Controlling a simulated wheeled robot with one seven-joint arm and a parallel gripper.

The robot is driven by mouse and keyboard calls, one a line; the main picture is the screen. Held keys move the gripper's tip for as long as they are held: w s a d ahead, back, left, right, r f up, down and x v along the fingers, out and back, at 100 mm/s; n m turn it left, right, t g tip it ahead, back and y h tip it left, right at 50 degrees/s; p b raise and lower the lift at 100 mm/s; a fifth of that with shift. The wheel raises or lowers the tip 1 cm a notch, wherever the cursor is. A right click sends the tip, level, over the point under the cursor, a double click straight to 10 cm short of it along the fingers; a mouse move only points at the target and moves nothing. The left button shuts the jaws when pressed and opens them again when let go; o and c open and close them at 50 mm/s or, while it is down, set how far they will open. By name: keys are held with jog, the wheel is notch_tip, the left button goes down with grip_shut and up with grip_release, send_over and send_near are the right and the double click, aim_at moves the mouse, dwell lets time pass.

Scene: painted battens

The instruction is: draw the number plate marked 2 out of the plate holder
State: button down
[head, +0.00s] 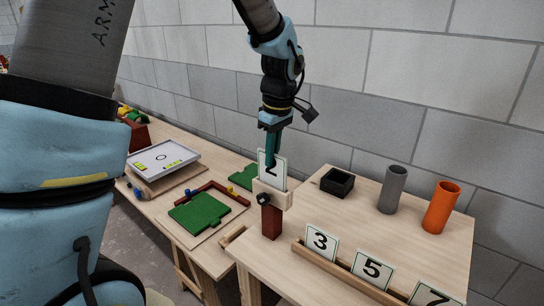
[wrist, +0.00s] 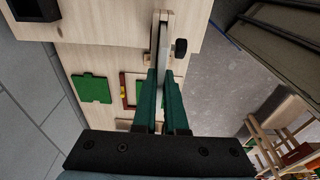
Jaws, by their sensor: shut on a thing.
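The number plate marked 2 (head: 271,171) stands upright in the plate holder (head: 270,193), a pale wooden clamp with a black knob on a dark red post. The plate's lower part is inside the holder. My gripper (head: 272,160) is above the holder with its green fingers shut on the top part of the plate, covering some of the digit. In the wrist view my gripper (wrist: 163,90) has the plate edge-on between its fingers, and the holder (wrist: 166,24) with its black knob lies just beyond the fingertips.
A rack (head: 345,272) with plates 3, 5 and 7 stands at the table's front. A black box (head: 337,182), a grey cylinder (head: 392,190) and an orange cylinder (head: 441,207) stand behind it. A second bench at left carries a green board (head: 199,213) and a white tray (head: 163,157).

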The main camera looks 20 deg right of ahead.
jog(key=shift+r+p, duration=1.15)
jog(key=shift+r, duration=0.65)
jog(key=shift+r, duration=0.1)
jog(key=shift+r+p, duration=1.05)
jog(key=shift+r, duration=0.4)
jog(key=shift+f, duration=0.1)
